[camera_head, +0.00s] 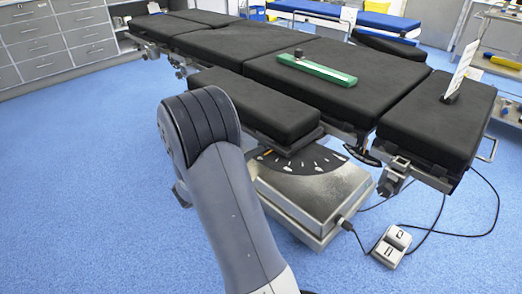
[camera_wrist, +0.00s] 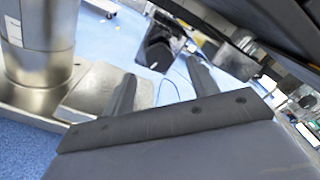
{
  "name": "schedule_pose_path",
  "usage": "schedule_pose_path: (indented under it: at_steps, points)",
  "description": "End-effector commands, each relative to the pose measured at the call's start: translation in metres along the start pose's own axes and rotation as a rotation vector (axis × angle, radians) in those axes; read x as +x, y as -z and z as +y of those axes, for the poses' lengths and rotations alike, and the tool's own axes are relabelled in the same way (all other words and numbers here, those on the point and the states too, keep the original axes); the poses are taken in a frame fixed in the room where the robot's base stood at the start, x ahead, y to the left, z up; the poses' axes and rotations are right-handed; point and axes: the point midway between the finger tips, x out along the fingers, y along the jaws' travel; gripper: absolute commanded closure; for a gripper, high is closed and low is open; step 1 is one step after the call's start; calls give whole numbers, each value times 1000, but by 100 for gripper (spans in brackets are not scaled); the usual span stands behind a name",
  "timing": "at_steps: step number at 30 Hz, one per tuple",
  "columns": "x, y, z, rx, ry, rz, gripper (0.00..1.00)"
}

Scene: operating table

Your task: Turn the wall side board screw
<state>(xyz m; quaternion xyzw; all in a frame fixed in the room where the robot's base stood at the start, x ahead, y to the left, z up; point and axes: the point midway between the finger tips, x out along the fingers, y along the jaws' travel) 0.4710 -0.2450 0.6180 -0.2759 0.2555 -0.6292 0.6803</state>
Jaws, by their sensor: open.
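The operating table (camera_head: 335,68) has several black padded sections. A narrow black side board (camera_head: 255,105) juts out along its near side, and an end section (camera_head: 435,120) is at the right. Metal clamp fittings with a dark lever (camera_head: 362,155) hang under the near edge; I cannot tell which part is the screw. In the wrist view my gripper (camera_wrist: 160,70) is open, its two dark fingers apart and nothing between them. A dark block-like part (camera_wrist: 156,47) shows beyond the fingers, not clearly identifiable. My arm hides the gripper in the head view.
A steel column (camera_wrist: 38,45) stands close at left in the wrist view, and dark table parts (camera_wrist: 265,22) overhang at upper right. The metal base (camera_head: 315,190) and a cabled foot pedal (camera_head: 392,245) are on the blue floor. A green bar (camera_head: 315,70) lies on the table.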

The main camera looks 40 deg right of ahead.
Motion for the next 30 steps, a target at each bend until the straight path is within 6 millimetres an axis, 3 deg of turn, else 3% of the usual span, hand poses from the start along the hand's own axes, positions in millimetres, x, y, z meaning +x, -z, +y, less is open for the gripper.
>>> schedule_pose_path:
  at_steps: [3, 9, 20, 30]
  points:
    - [21, 1, 0, 2, 3, 2, 44]
    - [42, 0, 0, 2, 1, 0, 44]
    - [46, 0, 0, 0, 0, -1, 44]
    - [46, 0, 0, 0, 0, -1, 72]
